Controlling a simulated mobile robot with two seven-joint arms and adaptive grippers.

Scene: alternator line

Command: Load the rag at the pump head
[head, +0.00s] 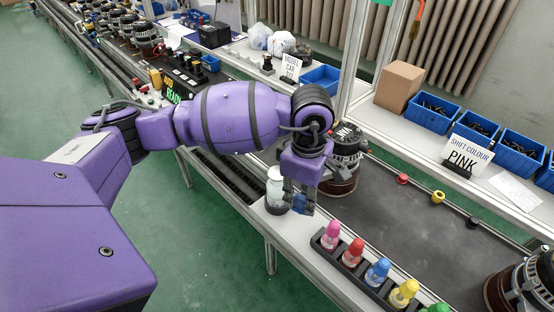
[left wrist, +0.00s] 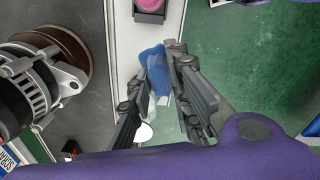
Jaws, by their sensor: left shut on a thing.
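My left gripper (head: 300,205) is shut on a blue rag (left wrist: 153,58), which shows at and between its fingertips in the left wrist view (left wrist: 158,75). In the head view, the rag is mostly hidden by the fingers. A small jar with a white upper part and a dark lower part (head: 275,188) stands on the bench ledge just left of the gripper; it seems to be the pump bottle. Whether the rag touches its head I cannot tell. A white round patch (left wrist: 144,132) shows by the near finger in the left wrist view. My right gripper is not in view.
An alternator (head: 344,165) stands on the conveyor (head: 390,205) close behind the gripper. A black rack (head: 340,262) with several coloured bottles stands to the right along the ledge.

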